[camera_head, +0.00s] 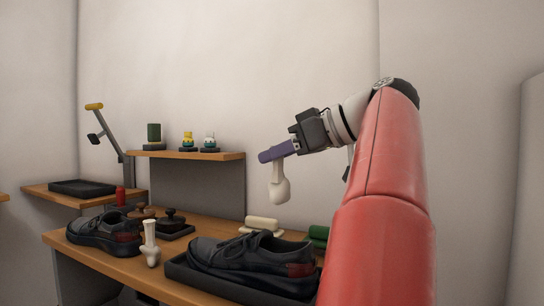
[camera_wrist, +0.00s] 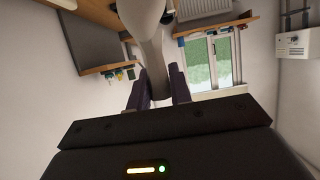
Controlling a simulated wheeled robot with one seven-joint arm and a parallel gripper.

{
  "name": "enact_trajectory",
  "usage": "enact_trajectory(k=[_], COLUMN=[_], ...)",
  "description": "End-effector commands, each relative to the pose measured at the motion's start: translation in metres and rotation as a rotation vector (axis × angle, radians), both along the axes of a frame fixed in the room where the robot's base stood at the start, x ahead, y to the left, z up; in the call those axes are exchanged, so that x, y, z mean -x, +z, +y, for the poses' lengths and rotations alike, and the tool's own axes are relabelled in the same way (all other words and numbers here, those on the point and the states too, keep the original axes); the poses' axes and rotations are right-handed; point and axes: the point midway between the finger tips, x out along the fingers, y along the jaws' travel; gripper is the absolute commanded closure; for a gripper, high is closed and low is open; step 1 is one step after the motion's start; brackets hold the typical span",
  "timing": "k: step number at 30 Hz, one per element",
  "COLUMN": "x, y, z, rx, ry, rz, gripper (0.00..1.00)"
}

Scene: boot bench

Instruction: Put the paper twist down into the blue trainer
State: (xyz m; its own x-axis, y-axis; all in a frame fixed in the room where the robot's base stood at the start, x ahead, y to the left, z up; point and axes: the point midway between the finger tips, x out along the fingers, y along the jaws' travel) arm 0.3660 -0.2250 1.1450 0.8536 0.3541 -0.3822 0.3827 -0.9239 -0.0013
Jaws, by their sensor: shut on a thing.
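My gripper (camera_head: 268,156), with purple fingers, is raised above the bench and shut on a cream paper twist (camera_head: 280,187). The twist hangs upright below the fingers, wide end down, with air beneath it. In the wrist view the twist (camera_wrist: 150,48) sits between the two fingers. Two dark blue-grey shoes with red heel patches show: one (camera_head: 255,258) in a dark tray below the gripper, one (camera_head: 103,231) on the bench at left. Their colours are too alike to tell which is the blue trainer. A similar cream twist (camera_head: 151,246) stands between them.
The dark tray (camera_head: 200,284) has a low rim. Brushes (camera_head: 173,220), a cream roll (camera_head: 263,223) and green rolls (camera_head: 318,236) lie behind the shoes. The air around the held twist is clear.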

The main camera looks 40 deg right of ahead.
Motion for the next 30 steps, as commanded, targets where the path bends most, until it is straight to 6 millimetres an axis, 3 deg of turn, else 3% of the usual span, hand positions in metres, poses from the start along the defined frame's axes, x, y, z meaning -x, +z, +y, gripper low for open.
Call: enact_trajectory(k=[15,30], x=[0.000,0.000], y=[-0.051,-0.055], z=[0.000,0.000], rx=[0.000,0.000], ry=[-0.001,-0.001], rz=[0.000,0.000], gripper=[1.00,1.00])
